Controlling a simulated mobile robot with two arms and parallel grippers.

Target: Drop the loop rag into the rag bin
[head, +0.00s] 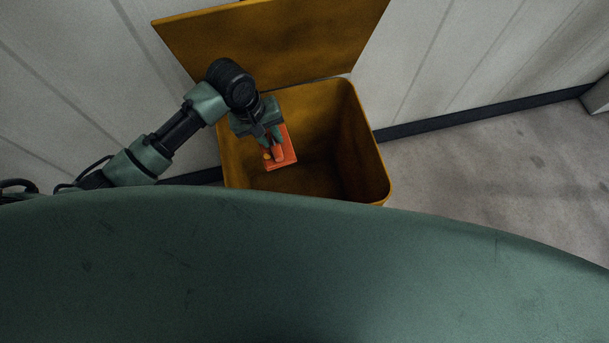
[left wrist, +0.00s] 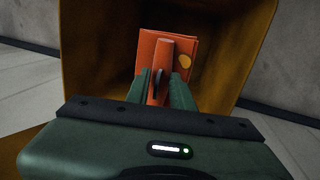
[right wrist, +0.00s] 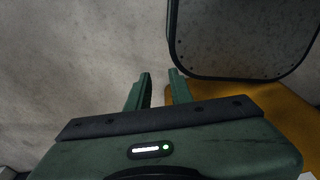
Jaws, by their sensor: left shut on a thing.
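The loop rag (head: 288,152) is a folded orange-red cloth with a raised loop and a yellow-orange spot. My left gripper (head: 271,147) is shut on its loop and holds it over the open mouth of the rag bin. In the left wrist view the rag (left wrist: 183,47) hangs beyond the fingertips (left wrist: 166,88). The rag bin (head: 372,148) is a deep mustard-yellow box; its wall (left wrist: 88,62) surrounds the rag in the left wrist view. My right gripper (right wrist: 158,84) is open and empty, away from the rag.
The bin's lid (head: 275,40) stands raised at the back, near the pale panelled wall (head: 465,50). Grey floor (head: 485,180) is clear to the right of the bin. A dark-rimmed grey panel (right wrist: 240,38) and a yellow surface (right wrist: 268,108) lie right of my right gripper.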

